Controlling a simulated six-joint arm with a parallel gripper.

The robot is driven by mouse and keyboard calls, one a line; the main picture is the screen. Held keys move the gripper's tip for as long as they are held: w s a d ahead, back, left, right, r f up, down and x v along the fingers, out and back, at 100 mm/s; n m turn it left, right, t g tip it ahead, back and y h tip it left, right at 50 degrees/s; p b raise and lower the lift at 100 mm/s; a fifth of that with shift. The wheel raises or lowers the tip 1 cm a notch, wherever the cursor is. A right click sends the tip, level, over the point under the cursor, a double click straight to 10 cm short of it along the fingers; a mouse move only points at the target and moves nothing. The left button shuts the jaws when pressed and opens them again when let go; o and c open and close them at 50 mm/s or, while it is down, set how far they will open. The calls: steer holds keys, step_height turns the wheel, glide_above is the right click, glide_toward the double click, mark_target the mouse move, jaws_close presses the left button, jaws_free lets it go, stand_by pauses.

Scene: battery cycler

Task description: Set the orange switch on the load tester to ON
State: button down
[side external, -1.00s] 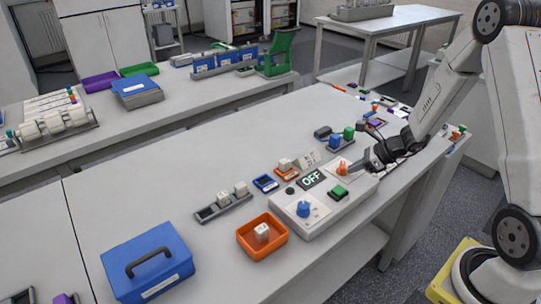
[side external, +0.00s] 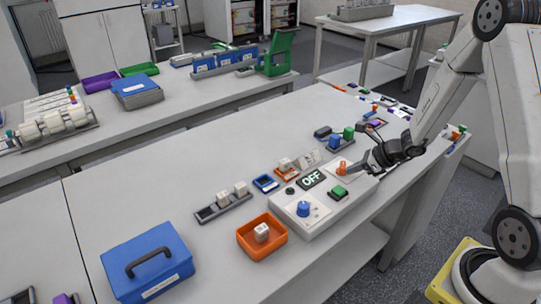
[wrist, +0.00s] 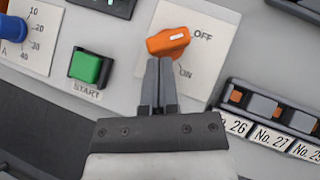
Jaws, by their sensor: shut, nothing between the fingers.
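The orange switch (wrist: 168,43) is a rotary knob on a pale plate of the load tester (wrist: 120,50). In the side view the switch (side external: 342,168) is at the tester's far right end, and the display (side external: 312,179) reads OFF. My gripper (wrist: 159,64) is shut and empty, its fingertips right at the knob's lower edge; I cannot tell whether they touch it. My gripper (side external: 360,165) comes in from the right in the side view.
A green START button (wrist: 86,68) and a blue dial (wrist: 12,28) are on the same panel. A rack with numbered slots (wrist: 265,110) is at the right of the wrist view.

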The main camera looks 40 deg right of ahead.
steer(key=shift+a+m+h, duration=0.3)
steer(key=shift+m+h, duration=0.3)
steer(key=shift+m, duration=0.2)
steer(key=shift+w+a, duration=0.2)
steer(key=shift+a, duration=0.65)
stand_by(1.5)
steer(key=shift+w+a, duration=0.45)
steer(key=shift+a, duration=0.1)
steer(key=shift+w, duration=0.1)
steer(key=shift+d, duration=0.15)
stand_by(1.5)
